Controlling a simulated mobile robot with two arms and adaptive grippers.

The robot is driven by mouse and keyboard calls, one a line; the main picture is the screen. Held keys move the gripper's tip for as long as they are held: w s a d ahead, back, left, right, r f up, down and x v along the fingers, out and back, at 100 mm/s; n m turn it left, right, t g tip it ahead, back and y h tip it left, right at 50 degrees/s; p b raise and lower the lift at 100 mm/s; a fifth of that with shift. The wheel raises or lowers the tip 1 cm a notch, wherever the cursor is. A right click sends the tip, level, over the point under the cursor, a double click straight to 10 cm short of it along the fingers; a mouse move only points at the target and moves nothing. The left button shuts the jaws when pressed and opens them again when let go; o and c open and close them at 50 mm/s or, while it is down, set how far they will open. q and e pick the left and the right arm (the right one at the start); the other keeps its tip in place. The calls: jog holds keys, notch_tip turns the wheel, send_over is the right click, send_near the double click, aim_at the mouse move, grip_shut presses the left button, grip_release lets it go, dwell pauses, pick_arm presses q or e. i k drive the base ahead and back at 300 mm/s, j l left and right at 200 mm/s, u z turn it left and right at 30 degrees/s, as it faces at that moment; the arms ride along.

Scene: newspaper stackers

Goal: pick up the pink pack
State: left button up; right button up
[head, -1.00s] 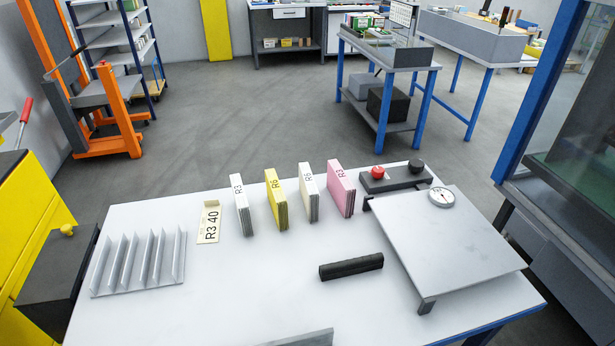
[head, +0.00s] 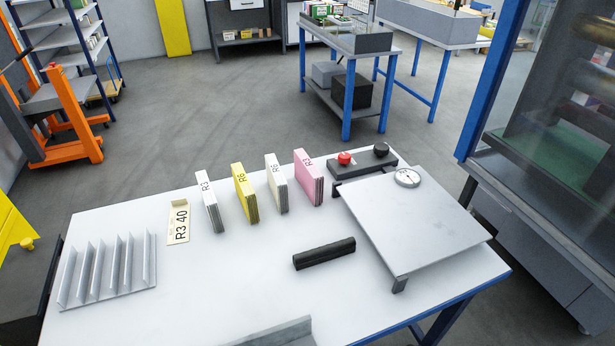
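The pink pack (head: 308,178), marked R3 on its top, stands upright on the white table (head: 210,270) in the head view. It is the rightmost in a row of packs. To its left stand a white pack (head: 276,184) marked R6, a yellow pack (head: 244,193) marked R6 and another white pack (head: 209,202) marked R3. Clear gaps separate the packs. Neither of my grippers shows in the head view.
A label card (head: 179,222) reading R3 40 and a slotted metal rack (head: 108,272) lie left. A black bar (head: 324,253) lies in front of the packs. A button box (head: 362,163) and a scale plate (head: 415,225) with dial stand right. A grey metal piece (head: 275,334) shows at the near edge.

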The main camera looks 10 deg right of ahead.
aim_at(310, 179)
jog(key=l+z, duration=0.2)
jog(key=l, duration=0.6)
jog(key=i+l+z, duration=0.15)
jog(key=l, duration=0.6)
